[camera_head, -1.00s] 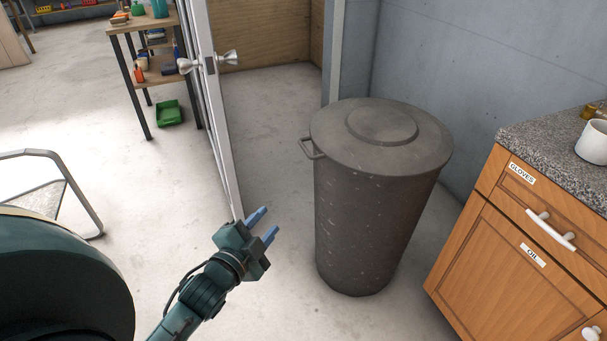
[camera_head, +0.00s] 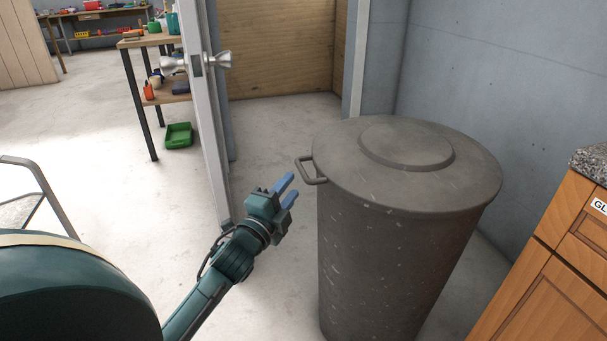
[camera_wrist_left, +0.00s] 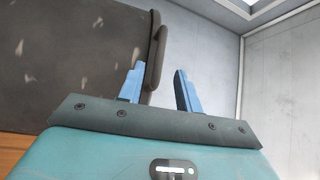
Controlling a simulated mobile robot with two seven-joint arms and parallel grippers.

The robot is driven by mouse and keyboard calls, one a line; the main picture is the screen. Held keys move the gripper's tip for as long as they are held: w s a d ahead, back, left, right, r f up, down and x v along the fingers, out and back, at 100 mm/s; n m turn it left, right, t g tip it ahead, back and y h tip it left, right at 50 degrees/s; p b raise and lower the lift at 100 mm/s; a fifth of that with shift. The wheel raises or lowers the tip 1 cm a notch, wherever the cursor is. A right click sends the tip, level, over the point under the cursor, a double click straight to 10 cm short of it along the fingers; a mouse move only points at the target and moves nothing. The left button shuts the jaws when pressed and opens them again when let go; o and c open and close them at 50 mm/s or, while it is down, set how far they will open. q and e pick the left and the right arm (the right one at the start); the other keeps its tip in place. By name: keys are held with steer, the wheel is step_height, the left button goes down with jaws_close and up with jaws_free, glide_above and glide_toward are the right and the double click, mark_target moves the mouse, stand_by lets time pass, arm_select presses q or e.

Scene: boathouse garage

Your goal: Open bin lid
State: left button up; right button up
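The bin (camera_head: 385,265) is a dark grey metal can standing upright on the floor at the right of centre. Its round lid (camera_head: 340,170) lies flat on top, shut. A loop handle (camera_head: 311,171) sticks out from the lid's left side. My left gripper (camera_head: 287,190) is open and empty, left of the bin and a little below the handle, apart from it in the head view. In the left wrist view the two blue fingers (camera_wrist_left: 160,88) stand apart, with the handle (camera_wrist_left: 156,55) near the left finger. The right gripper is not in view.
A wooden cabinet (camera_head: 545,290) with a stone top stands right of the bin. A grey wall (camera_head: 490,80) is behind. An open white door (camera_head: 210,120) stands left of the gripper, with a shelf table (camera_head: 130,75) and green tray (camera_head: 179,135) beyond. Floor between door and bin is clear.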

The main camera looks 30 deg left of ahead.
mark_target(303, 169)
arm_select(q)
steer(key=w, duration=0.5)
steer(key=w+r+b, duration=0.1)
steer(key=w, duration=0.1)
steer(key=shift+w+a, duration=0.15)
steer(key=shift+a, duration=0.2)
steer(key=shift+c, duration=0.2)
jaws_close()
